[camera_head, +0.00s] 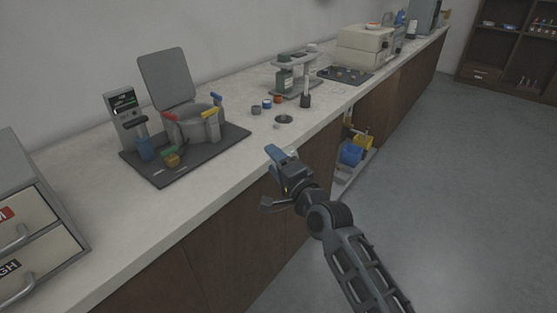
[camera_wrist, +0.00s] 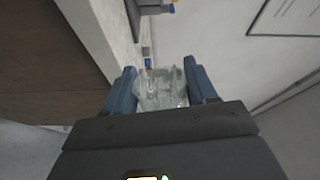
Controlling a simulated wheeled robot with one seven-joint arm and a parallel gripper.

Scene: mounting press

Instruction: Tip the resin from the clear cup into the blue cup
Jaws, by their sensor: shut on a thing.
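My gripper (camera_head: 281,156) is at the front edge of the counter, with its blue fingers pointing toward the wall. In the wrist view my gripper (camera_wrist: 165,90) is shut on the clear cup (camera_wrist: 163,91), which sits between the two blue fingers. I cannot tell the resin level inside it. The clear cup is hard to make out in the head view. The blue cup (camera_head: 267,104) stands on the counter beyond my gripper, in a short row between a grey cup (camera_head: 255,110) and a red cup (camera_head: 278,99). The clear cup is apart from the blue cup.
A small round grey disc (camera_head: 283,119) lies on the counter (camera_head: 235,155) between my gripper and the cups. A bottle stand (camera_head: 296,78) is behind the row. The press (camera_head: 193,124) with a raised lid stands left. A drawer box (camera_head: 36,225) is at far left.

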